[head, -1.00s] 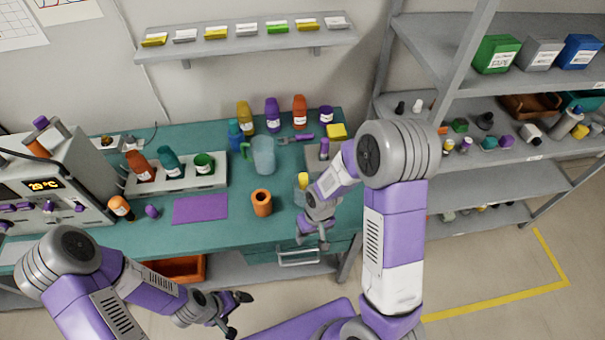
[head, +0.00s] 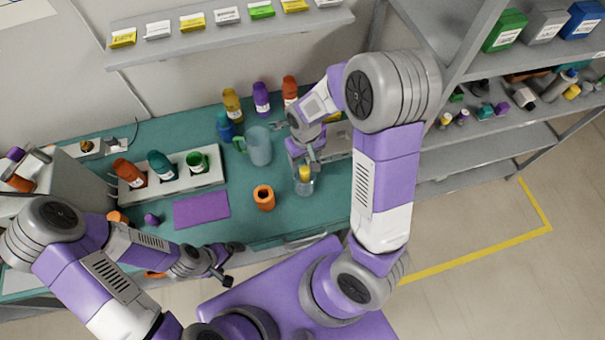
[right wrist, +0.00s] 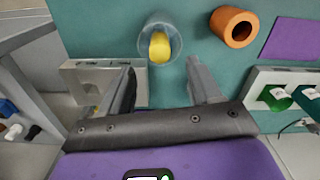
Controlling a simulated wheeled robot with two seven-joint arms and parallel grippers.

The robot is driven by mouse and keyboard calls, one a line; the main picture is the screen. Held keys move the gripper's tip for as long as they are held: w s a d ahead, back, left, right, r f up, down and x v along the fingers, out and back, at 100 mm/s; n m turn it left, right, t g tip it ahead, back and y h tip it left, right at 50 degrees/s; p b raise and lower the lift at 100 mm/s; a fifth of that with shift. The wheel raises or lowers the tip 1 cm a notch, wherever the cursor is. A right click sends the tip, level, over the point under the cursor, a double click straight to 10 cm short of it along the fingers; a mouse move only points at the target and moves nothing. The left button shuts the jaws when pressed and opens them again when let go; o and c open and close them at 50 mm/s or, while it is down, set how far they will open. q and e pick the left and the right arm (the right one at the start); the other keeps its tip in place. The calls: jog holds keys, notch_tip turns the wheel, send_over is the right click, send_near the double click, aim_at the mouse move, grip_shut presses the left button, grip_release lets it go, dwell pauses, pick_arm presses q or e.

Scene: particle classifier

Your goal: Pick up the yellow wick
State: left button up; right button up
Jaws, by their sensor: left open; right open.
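The yellow wick (head: 305,173) stands in a clear glass container (head: 304,187) on the teal bench, right of an orange cup. The right wrist view shows the wick (right wrist: 160,47) inside the round glass (right wrist: 150,20), just ahead of the fingers. My right gripper (head: 308,162) is open at the back side of the container, its fingers spread to either side of the wick's line in the wrist view (right wrist: 161,80). I cannot tell its exact height over the glass. My left gripper (head: 231,265) is open and empty in front of the bench edge.
An orange cup (head: 264,197) and a purple mat (head: 201,210) lie to the left. A clear pitcher (head: 260,147) and several bottles stand behind. A grey block (right wrist: 80,68) is close to one right finger. A rack (head: 205,180) holds bottles.

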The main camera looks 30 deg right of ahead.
aim_at(305, 169)
notch_tip(305, 169, down, 5)
jog(key=shift+f, duration=0.1)
grip_shut()
dwell(0.4)
